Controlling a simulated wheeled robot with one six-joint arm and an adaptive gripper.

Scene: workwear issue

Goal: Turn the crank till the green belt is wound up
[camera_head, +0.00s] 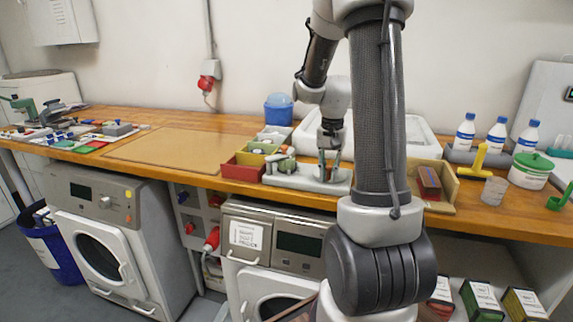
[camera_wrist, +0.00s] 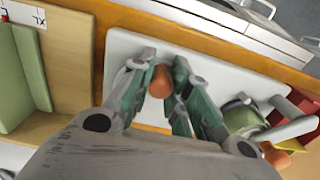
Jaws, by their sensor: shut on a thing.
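The winder's pale base plate (camera_head: 305,180) lies near the front edge of the bench; it also shows in the wrist view (camera_wrist: 218,60). The green belt (camera_wrist: 240,115) is a roll on the winder, right of my fingers in the wrist view. My gripper (camera_head: 329,168) points down over the plate's right end. In the wrist view, my gripper (camera_wrist: 162,88) is shut on an orange-brown knob (camera_wrist: 160,80), the crank's grip by its look. The crank arm under it is mostly hidden by the fingers. How much belt is loose cannot be told.
Red (camera_head: 243,167) and other coloured bins stand left of the winder. A wooden box (camera_head: 447,185) stands to its right, a white basin (camera_head: 420,135) behind. Bottles (camera_head: 497,136) are further right. A bare brown mat (camera_head: 175,149) lies left.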

